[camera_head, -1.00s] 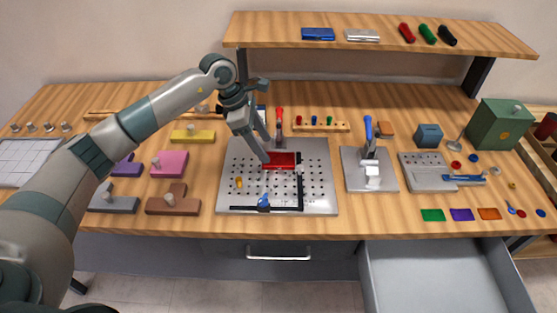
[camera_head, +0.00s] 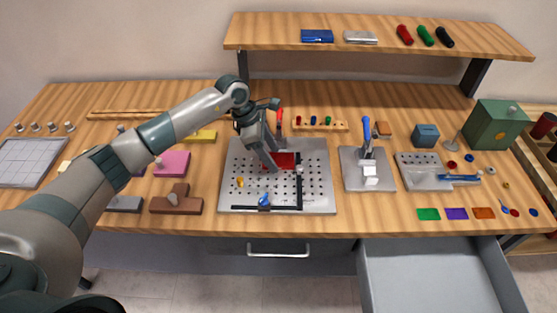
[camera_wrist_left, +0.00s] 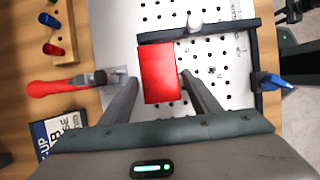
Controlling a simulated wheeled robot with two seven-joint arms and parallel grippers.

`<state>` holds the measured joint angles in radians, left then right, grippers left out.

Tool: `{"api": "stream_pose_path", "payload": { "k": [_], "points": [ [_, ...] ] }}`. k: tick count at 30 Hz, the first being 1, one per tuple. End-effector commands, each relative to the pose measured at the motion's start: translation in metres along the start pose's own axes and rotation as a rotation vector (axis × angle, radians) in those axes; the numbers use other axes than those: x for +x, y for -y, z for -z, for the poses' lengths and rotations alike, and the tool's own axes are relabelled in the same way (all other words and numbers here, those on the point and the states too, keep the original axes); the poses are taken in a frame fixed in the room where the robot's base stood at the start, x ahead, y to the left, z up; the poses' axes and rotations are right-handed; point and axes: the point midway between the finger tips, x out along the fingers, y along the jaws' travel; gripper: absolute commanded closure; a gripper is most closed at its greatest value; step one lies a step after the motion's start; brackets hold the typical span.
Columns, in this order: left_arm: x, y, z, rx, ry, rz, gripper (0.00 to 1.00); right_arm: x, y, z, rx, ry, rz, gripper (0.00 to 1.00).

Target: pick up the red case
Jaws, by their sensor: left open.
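The red case (camera_head: 285,160) lies on the perforated metal plate (camera_head: 235,195) in the middle of the workbench. It also shows in the left wrist view as a red rectangle (camera_wrist_left: 158,72), close to the black bar of the plate. My left gripper (camera_head: 273,167) is over the plate and partly covers the case in the head view. In the wrist view its two fingers (camera_wrist_left: 160,78) are apart, one on each side of the case, with a gap on the left side. I cannot tell whether the right finger touches it. My right gripper is not in view.
A red-handled clamp (camera_wrist_left: 60,87) stands beside the plate, and a blue-handled clamp (camera_wrist_left: 275,83) is on its other side. A black L-shaped fence (camera_head: 300,190) borders the plate. A second plate with a blue lever (camera_head: 367,128) stands to the right. A drawer (camera_head: 435,275) is open in front.

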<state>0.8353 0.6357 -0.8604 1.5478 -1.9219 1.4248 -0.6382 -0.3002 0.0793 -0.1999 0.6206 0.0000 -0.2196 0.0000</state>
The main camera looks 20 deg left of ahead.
Motion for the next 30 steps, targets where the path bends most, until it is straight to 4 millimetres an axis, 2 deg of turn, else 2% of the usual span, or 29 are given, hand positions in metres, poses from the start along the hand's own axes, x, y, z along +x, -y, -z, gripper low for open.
{"api": "stream_pose_path", "payload": {
  "k": [1, 2, 5, 6, 19, 23, 27, 30],
  "points": [
    [0.000, 0.000, 0.000, 0.000, 0.000, 0.000, 0.44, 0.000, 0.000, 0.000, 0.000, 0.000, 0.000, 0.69],
    [0.000, 0.000, 0.000, 0.000, 0.000, 0.000, 0.49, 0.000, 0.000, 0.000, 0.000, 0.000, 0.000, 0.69],
    [0.000, 0.000, 0.000, 0.000, 0.000, 0.000, 0.72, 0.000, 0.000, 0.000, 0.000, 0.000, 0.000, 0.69],
    [0.000, 0.000, 0.000, 0.000, 0.000, 0.000, 0.77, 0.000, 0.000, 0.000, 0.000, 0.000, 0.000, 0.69],
    [-0.005, -0.001, -0.002, 0.001, 0.001, -0.002, 0.77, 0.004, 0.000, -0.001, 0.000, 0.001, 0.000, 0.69],
    [-0.015, -0.001, -0.007, 0.002, 0.002, -0.003, 0.77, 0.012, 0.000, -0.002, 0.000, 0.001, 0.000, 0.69],
    [-0.034, -0.002, -0.014, 0.003, 0.002, -0.005, 0.77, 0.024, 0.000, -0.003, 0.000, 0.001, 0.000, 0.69],
    [-0.039, 0.011, -0.031, 0.007, 0.002, -0.002, 0.77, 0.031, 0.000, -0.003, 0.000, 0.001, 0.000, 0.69]
  ]
}}
